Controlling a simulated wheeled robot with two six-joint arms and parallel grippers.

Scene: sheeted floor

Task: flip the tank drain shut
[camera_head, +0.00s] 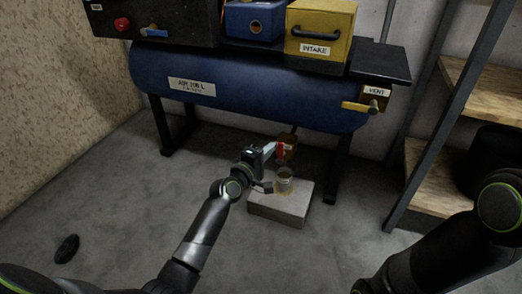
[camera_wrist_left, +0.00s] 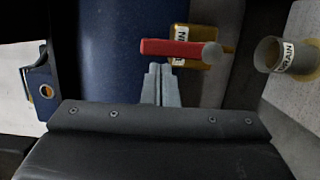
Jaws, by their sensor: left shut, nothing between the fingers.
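The tank drain has a red lever (camera_head: 281,151) on a yellow-brown mount (camera_head: 292,141) under the right part of the blue tank (camera_head: 250,98). In the left wrist view the red lever (camera_wrist_left: 172,48) lies across the picture in front of the yellow mount (camera_wrist_left: 207,45), whose label is partly hidden. My left gripper (camera_head: 272,149) is shut and empty, beside the lever. In the wrist view its fingertips (camera_wrist_left: 158,68) end just below the lever; I cannot tell whether they touch. My right arm shows at lower right, its gripper out of view.
A clear cup (camera_head: 284,181) stands on a grey block (camera_head: 279,208) below the drain; its label reads DRAIN in the wrist view. A yellow VENT lever (camera_head: 355,107) is at the tank's right end. Tank legs and a shelf (camera_head: 440,178) bound the right side.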

